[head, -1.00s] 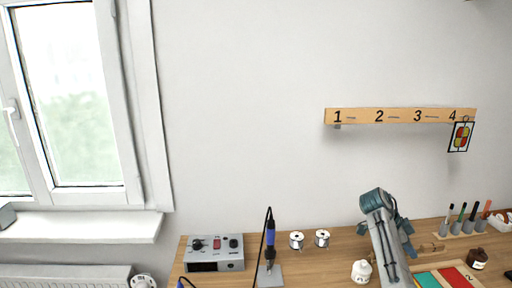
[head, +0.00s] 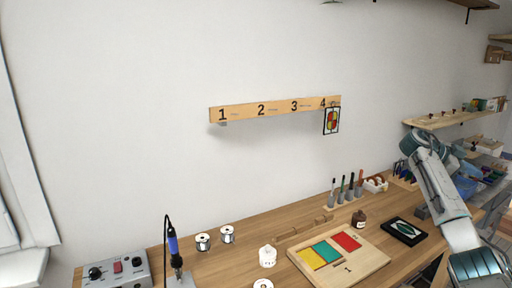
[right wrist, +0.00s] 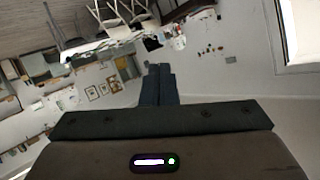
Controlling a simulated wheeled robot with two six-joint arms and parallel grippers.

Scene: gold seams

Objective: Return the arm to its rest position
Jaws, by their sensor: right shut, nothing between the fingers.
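My right arm comes in from the lower right of the head view and rises over the right end of the workbench. Its teal joint is in front of the shelves at the back right. In the right wrist view my right gripper (right wrist: 159,72) has its two dark fingers together, with nothing between them. The fingers point out into the room, clear of any surface. In the head view the fingertips are hard to make out behind the arm. My left gripper is in neither view.
The workbench (head: 220,265) holds a wooden tray (head: 365,272) with coloured panels, a dark framed piece (head: 405,231), a brown jar (head: 359,218), a white pot (head: 267,256) and a soldering station (head: 117,268). A coloured panel (head: 331,121) hangs under number 4 on the wall rail (head: 275,108).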

